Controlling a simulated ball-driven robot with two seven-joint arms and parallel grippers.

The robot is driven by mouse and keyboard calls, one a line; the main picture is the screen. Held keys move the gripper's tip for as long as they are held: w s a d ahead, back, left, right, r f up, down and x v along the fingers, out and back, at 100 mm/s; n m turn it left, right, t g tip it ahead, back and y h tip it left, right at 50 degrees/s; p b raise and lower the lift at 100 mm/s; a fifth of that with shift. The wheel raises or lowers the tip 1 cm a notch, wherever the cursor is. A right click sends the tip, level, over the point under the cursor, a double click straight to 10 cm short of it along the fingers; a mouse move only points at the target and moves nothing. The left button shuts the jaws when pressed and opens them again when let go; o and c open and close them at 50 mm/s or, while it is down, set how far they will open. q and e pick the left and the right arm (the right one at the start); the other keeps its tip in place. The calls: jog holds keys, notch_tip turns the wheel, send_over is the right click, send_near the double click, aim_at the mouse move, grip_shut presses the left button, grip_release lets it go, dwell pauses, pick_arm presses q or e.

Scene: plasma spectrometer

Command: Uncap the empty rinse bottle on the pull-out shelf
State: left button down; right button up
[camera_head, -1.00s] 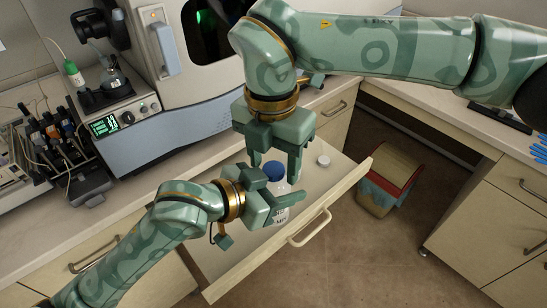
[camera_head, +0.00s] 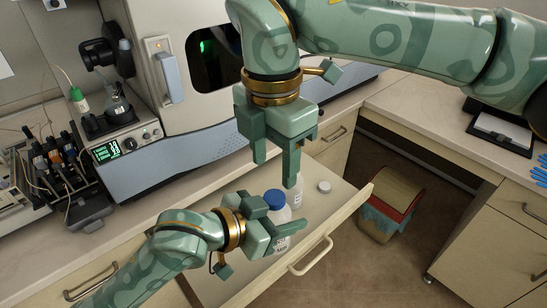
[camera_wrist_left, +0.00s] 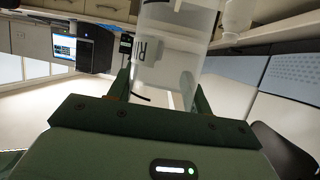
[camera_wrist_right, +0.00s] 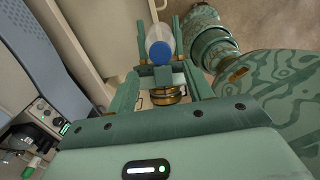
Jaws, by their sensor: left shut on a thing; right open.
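The rinse bottle (camera_head: 284,243) stands on the pull-out shelf (camera_head: 342,203), its blue cap (camera_head: 275,199) on top. My left gripper (camera_head: 288,236) is shut on the bottle's body from the side, below the cap.
A small white cap (camera_head: 324,187) lies on the shelf to the right. Another pale bottle (camera_head: 297,194) stands behind, partly hidden by my right finger. The spectrometer (camera_head: 185,130) and counter bound the shelf at the back. A bin (camera_head: 388,208) stands on the floor at right.

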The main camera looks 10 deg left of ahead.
aim_at(274, 196)
notch_tip(274, 196, down, 6)
jog(key=shift+f, duration=0.25)
jog(key=c, duration=1)
jog(key=n, duration=0.3)
jog(key=o, duration=1.1)
jog(key=shift+c, duration=0.2)
